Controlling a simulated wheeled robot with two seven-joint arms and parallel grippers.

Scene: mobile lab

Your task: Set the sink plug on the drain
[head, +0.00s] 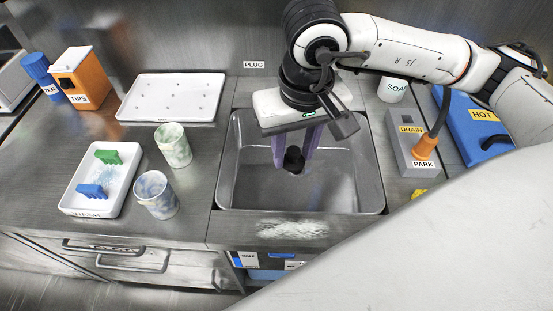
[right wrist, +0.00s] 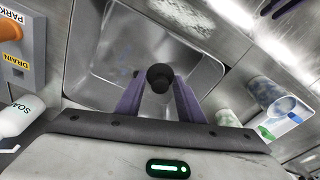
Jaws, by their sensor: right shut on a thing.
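My right gripper (head: 296,150) reaches down over the sink (head: 336,192) with its purple fingers shut on the black sink plug (head: 293,163). The plug sits between the fingertips, inside the outline of the basin. In the right wrist view the plug (right wrist: 160,77) shows between the two fingers, with the metal basin (right wrist: 120,50) beyond it. I cannot tell the gap between the plug and the basin floor. The drain opening cannot be made out in either view; the plug and fingers may hide it. My left gripper is not in view.
A grey box labelled DRAIN and PARK (head: 402,140) stands right of the sink, near a soap container (head: 392,90) and a blue box labelled HOT (head: 465,120). Left are two speckled cups (head: 173,145), a white tray (head: 172,98) and a wash tray (head: 72,202).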

